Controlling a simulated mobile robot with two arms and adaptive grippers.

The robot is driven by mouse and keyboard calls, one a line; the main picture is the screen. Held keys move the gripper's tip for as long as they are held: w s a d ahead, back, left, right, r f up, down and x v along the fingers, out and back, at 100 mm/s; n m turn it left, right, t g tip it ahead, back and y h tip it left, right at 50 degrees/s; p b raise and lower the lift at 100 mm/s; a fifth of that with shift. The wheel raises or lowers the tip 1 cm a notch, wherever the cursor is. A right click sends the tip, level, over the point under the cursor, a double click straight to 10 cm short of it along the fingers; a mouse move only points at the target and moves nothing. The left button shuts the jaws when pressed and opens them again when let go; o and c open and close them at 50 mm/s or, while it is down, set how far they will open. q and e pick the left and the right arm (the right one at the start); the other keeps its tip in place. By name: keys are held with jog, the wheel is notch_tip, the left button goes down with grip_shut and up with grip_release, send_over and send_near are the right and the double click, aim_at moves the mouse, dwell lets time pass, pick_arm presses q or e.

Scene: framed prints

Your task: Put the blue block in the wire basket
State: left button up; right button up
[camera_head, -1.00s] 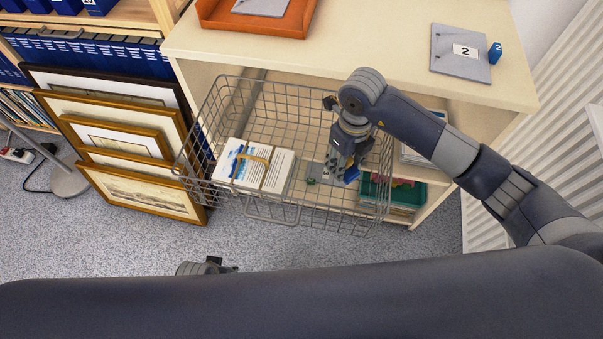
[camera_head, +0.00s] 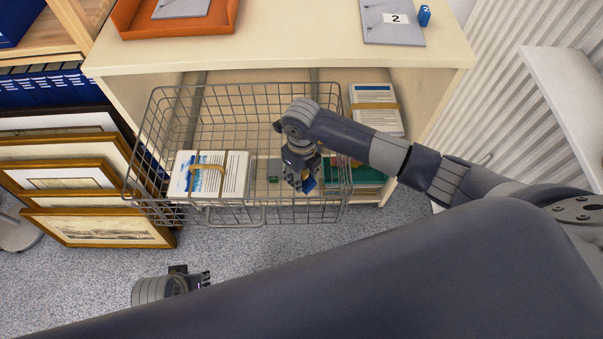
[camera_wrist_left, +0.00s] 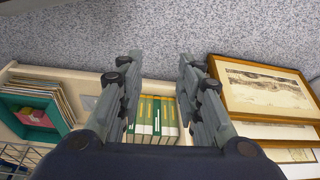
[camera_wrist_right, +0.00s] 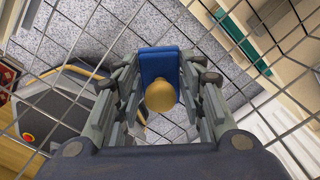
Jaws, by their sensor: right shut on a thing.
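My right gripper (camera_head: 304,177) is shut on a blue block (camera_wrist_right: 161,63) with a round wooden knob; a little blue also shows below the fingers in the head view (camera_head: 310,184). The gripper is at the right part of the wire basket (camera_head: 170,214), with basket wires around it in the right wrist view. I cannot tell whether the block touches the basket floor. My left gripper (camera_head: 203,279) is open and empty, low in front of the basket. Its spread fingers show in the left wrist view (camera_wrist_left: 158,68).
Framed prints (camera_head: 95,228) lean at left.

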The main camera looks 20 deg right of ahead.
jog(key=shift+f, duration=0.1)
jog(key=o, duration=1)
pick_arm(q)
jog(key=shift+r, duration=0.35)
pick_arm(e)
jog(key=shift+o, duration=0.2)
jog(key=shift+r, duration=0.2)
pick_arm(q)
notch_tip(320, 180, down, 8)
jog(key=s+p, duration=0.1)
jog(key=p, duration=0.1)
jog(key=shift+s, duration=0.4)
pick_arm(e)
notch_tip(320, 180, up, 12)
pick_arm(q)
jog(key=shift+a, duration=0.1)
